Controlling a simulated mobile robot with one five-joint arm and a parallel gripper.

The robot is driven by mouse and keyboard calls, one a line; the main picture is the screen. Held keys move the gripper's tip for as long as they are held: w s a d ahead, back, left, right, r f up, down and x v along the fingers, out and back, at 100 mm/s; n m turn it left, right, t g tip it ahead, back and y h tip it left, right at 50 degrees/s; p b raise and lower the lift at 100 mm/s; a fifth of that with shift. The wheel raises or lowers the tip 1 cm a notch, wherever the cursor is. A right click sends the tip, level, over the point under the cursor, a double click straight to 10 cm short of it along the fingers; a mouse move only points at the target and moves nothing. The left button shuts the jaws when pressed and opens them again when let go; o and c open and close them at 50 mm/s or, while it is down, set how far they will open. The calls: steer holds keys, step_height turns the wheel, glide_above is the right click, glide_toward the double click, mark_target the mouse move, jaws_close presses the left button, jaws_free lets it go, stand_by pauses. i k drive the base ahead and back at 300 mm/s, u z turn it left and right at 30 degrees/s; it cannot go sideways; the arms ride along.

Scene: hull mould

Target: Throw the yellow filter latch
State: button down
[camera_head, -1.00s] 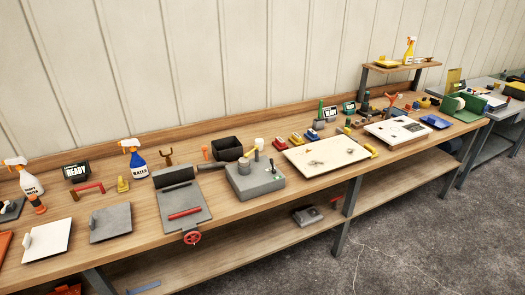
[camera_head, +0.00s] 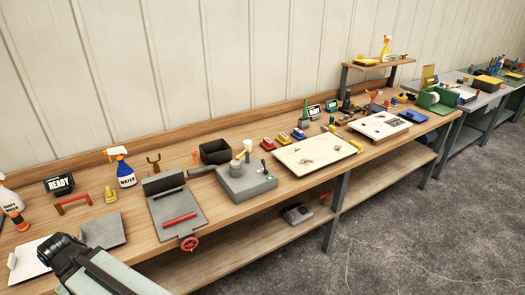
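A grey block (camera_head: 246,184) stands on the workbench near the middle, with a yellow lever-like part (camera_head: 242,155) on its top. A small yellow piece (camera_head: 111,197) stands farther left, beside a red-handled piece. I cannot tell which yellow part is the filter latch, or its position. Part of my arm (camera_head: 108,274) shows at the lower left, with a dark joint in front of a grey plate. No fingers of my gripper can be made out.
The wooden workbench (camera_head: 130,237) is crowded. Open floor (camera_head: 430,225) lies right.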

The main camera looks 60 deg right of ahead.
mark_target(247, 149)
steer(key=z, duration=0.55)
steer(key=i, duration=1)
steer(key=u, duration=0.05)
